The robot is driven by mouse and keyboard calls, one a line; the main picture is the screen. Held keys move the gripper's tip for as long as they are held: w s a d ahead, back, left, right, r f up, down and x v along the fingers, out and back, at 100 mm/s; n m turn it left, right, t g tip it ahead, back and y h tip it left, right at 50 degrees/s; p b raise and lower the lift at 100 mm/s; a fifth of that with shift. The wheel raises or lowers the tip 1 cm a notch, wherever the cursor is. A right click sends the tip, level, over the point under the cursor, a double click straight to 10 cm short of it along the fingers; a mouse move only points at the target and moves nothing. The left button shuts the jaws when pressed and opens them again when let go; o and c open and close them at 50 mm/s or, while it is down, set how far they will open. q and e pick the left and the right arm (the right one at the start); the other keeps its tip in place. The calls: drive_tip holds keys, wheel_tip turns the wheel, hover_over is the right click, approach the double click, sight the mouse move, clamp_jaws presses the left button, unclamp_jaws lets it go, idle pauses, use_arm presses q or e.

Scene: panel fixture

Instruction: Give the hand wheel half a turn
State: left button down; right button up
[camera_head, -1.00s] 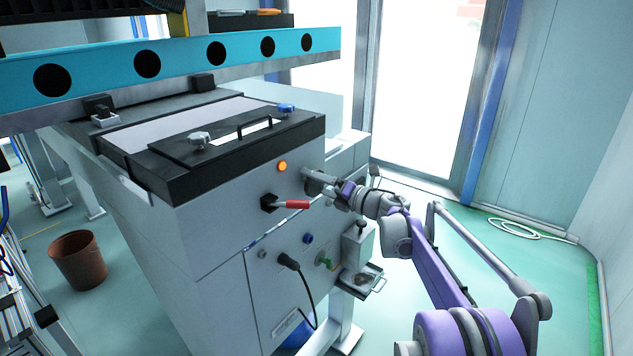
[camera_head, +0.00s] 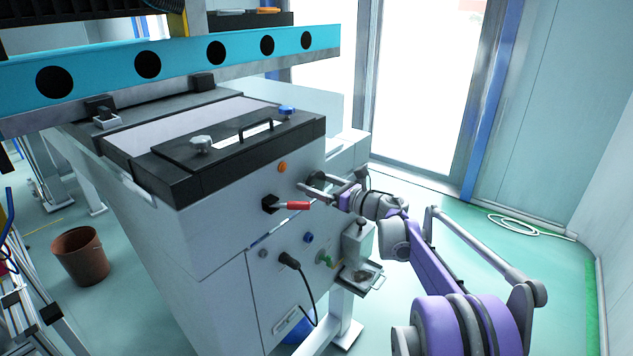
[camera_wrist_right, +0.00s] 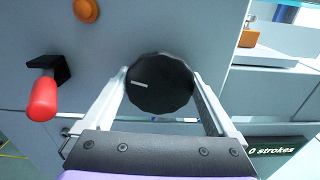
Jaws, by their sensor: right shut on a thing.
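The hand wheel (camera_wrist_right: 160,84) is a black, many-sided knob with a short white mark at its left, on the front of the grey cabinet (camera_head: 220,225). In the wrist view it sits between the two fingers of my right gripper (camera_wrist_right: 162,92), which is shut on its left and right sides. In the head view my right gripper (camera_head: 318,186) is at the upper right of the cabinet front, with its fingers on either side. The wheel is hard to make out there. My left gripper is not in view.
A red-handled lever (camera_head: 293,206) sticks out just left of the gripper, also in the wrist view (camera_wrist_right: 43,97). An orange button (camera_head: 282,167) is above it. Below are a black plug with cable (camera_head: 290,261) and a small tray (camera_head: 361,279).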

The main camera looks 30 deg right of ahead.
drive_tip(key=shift+r+n, duration=0.1)
drive_tip(key=shift+n, duration=1.2)
drive_tip(key=shift+p, duration=0.3)
drive_tip(key=o, duration=1)
drive_tip(key=b+v, duration=0.1)
drive_tip(key=v, duration=0.9)
drive_tip(key=shift+s+b, duration=0.4)
